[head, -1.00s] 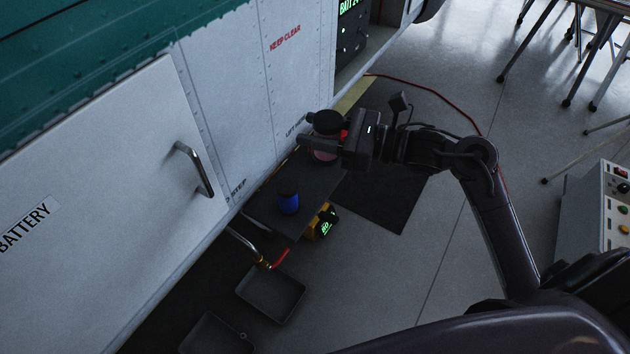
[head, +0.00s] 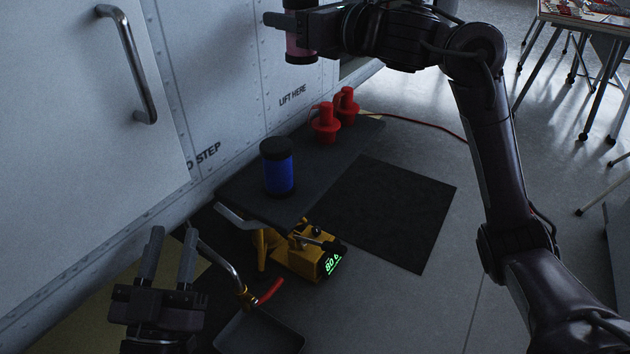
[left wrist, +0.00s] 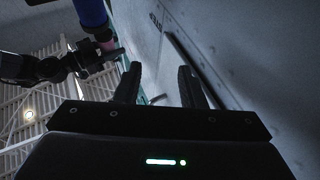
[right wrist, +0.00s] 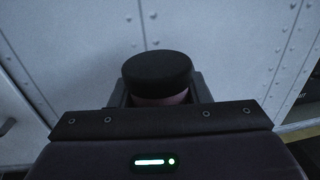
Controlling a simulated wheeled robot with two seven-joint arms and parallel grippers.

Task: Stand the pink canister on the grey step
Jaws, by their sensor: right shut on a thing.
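My right gripper (head: 302,28) is shut on the pink canister (head: 300,48) and holds it in the air by the white panel wall, at the top of the head view. The right wrist view shows its black lid (right wrist: 157,70) between the fingers. The grey step (head: 318,168) is the dark flat platform below, against the wall. A blue canister (head: 279,176) with a black lid stands upright on its near part. My left gripper (head: 170,255) is open and empty, low at the left; its fingers (left wrist: 160,85) are apart in the left wrist view.
Two red plug-like objects (head: 325,125) stand on the step's far part. A yellow device (head: 298,258) with a green display sits below its near edge. The step's middle is bare.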

